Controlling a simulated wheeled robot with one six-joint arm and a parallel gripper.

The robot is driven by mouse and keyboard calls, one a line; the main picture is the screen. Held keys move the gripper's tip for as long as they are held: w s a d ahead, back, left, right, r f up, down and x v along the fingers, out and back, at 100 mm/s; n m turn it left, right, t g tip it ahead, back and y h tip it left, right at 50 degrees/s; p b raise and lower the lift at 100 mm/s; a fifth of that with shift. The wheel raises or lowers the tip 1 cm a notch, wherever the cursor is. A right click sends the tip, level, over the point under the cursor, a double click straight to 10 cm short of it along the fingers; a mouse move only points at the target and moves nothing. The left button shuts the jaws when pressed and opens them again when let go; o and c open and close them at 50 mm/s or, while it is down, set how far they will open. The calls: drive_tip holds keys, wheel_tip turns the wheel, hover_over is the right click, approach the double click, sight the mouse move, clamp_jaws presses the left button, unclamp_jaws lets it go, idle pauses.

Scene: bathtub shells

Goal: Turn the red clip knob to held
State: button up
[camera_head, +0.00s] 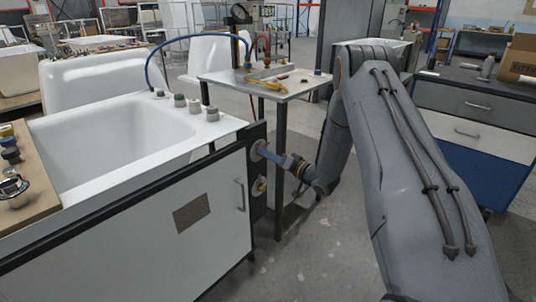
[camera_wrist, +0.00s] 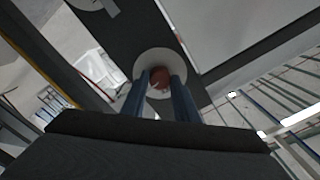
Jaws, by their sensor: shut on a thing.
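The red clip knob (camera_wrist: 160,76) shows in the wrist view as a dull red rounded piece in front of a pale round plate (camera_wrist: 178,60). The plate is fixed to a dark panel. My gripper (camera_wrist: 160,88) has its two blue fingers on either side of the knob, shut on it. In the head view my gripper (camera_head: 268,153) reaches from the right to the round plate on the dark end panel (camera_head: 257,207) of the white tub unit. The knob itself is hidden there by the fingers. I cannot read any held mark or the knob's angle.
A brass-coloured fitting (camera_head: 259,187) sits on the panel just below my gripper. A small metal table (camera_head: 290,92) stands behind, and a drawer cabinet (camera_head: 470,118) at right.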

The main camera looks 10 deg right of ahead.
drive_tip(key=shift+m, duration=0.9)
drive_tip(key=o, duration=1.1)
drive_tip(key=shift+c, duration=0.2)
drive_tip(key=v, duration=0.8)
drive_tip(key=shift+p, duration=0.35)
drive_tip(key=shift+w, duration=0.15)
